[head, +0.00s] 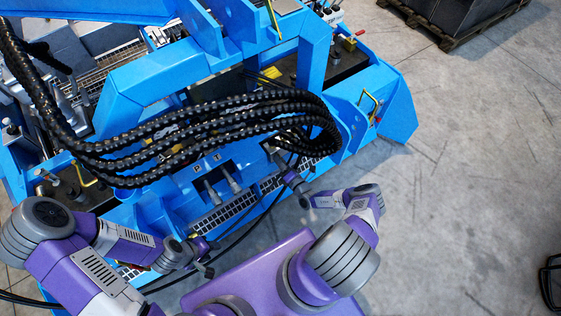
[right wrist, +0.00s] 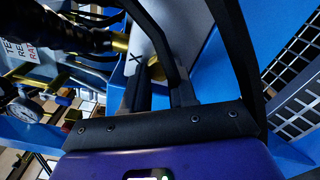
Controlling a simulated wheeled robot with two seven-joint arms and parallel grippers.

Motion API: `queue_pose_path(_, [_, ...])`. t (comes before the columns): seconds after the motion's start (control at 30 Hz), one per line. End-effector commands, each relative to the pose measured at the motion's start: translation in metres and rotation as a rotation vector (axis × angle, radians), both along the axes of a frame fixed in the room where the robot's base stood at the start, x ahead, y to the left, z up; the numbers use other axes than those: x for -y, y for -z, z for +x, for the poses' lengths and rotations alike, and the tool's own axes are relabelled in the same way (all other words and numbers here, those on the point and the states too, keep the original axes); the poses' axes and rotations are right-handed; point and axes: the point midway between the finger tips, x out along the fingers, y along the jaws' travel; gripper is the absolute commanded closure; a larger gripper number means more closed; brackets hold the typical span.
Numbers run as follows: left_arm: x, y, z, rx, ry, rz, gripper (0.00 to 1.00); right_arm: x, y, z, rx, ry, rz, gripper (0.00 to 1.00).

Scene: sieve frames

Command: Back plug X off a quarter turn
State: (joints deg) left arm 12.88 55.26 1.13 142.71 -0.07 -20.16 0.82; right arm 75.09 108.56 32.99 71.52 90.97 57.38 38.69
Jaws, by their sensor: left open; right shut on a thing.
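Plug X is a pale grey body marked with a black X (right wrist: 134,52) in the right wrist view, with a brass-coloured part beside it. My right gripper (right wrist: 160,92) is shut on it, one dark finger to each side. In the head view my right gripper (head: 292,180) is at the front of the blue machine (head: 156,80), below the looped black hoses. The plug's seat and its turn angle are hidden there by the gripper and hoses. My left gripper (head: 205,257) is open and empty, low at the machine's front edge, left of plug X.
Several armoured black hoses (head: 120,165) loop across the machine's front. Two grey plugs (head: 212,193) stand in the panel left of my right gripper. A gauge (right wrist: 28,108) shows in the right wrist view.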

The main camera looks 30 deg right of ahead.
Motion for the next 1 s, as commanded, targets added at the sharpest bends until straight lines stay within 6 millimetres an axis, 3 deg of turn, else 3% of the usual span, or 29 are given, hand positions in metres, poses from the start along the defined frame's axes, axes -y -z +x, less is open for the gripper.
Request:
queue_pose_path(0.57, [0.0000,-0.0009,-0.0001,0.000,0.000,0.000,0.57,0.0000,0.0006,-0.0005,0.002,-0.001,-0.037,1.00])
queue_pose_path(0.6, [0.0000,-0.0009,-0.0001,0.000,0.000,0.000,0.57,0.0000,0.0006,-0.0005,0.002,-0.001,-0.036,0.72])
queue_pose_path(0.77, [0.0000,-0.0009,-0.0001,0.000,0.000,0.000,0.57,0.0000,0.0005,-0.0004,0.003,0.000,-0.036,0.48])
queue_pose_path(1.0, [0.0000,-0.0009,0.0000,0.000,0.000,0.000,0.57,0.0000,0.0002,-0.0003,0.003,0.000,-0.035,0.48])
